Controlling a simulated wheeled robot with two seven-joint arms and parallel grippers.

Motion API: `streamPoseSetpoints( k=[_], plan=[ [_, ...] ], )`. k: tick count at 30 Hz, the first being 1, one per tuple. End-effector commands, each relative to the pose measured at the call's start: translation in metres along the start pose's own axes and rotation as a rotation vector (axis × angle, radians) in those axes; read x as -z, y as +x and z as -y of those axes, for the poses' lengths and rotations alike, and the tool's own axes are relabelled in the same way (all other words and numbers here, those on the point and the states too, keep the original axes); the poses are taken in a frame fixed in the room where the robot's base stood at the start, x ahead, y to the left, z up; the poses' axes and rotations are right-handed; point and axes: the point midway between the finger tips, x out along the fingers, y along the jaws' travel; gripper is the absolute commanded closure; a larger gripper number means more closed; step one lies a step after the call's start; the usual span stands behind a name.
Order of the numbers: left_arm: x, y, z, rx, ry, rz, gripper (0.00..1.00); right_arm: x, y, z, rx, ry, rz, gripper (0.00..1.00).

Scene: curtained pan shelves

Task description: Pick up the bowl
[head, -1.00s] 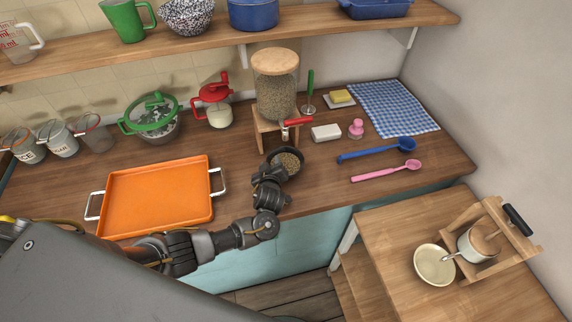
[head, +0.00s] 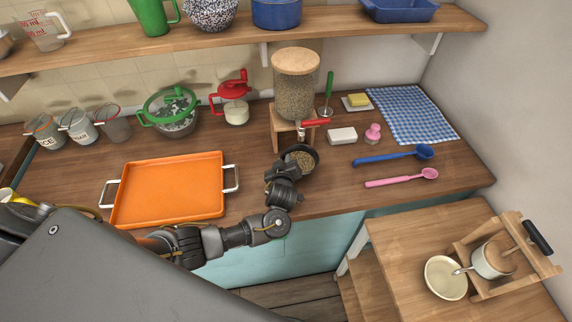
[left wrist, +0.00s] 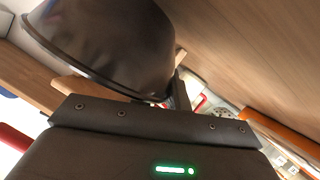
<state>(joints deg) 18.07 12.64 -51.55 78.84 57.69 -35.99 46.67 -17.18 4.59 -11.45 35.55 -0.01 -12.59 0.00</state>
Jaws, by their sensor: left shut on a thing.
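A dark bowl (head: 314,154) with greenish-brown grains in it is at the counter's front part, just in front of the wooden stand of the grain dispenser. My left gripper (head: 287,167) comes in from the left and is shut on the near left side of the bowl. In the left wrist view the bowl's dark outer wall (left wrist: 115,45) fills the upper left, right beside the gripper. I cannot tell whether the bowl's base touches the counter. My right gripper is not in view.
The grain dispenser (head: 296,90) stands right behind the bowl. An orange tray (head: 168,190) lies to the left. A white block (head: 342,136), a blue ladle (head: 390,157) and a pink spoon (head: 402,179) lie to the right. A shelf (head: 225,38) runs above the counter.

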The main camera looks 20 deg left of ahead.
Motion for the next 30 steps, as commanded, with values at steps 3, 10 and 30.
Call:
streamPoseSetpoints(
  k=[3, 10, 30],
  plan=[
    [0.010, -0.004, -0.005, -0.003, -0.007, -0.003, 1.00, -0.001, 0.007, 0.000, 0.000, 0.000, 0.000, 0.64],
    [0.003, -0.044, -0.002, -0.002, -0.007, 0.002, 1.00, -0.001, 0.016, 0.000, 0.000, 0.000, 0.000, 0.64],
    [-0.037, -0.171, 0.018, -0.001, -0.003, -0.001, 1.00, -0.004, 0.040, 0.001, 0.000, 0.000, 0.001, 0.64]
  ],
)
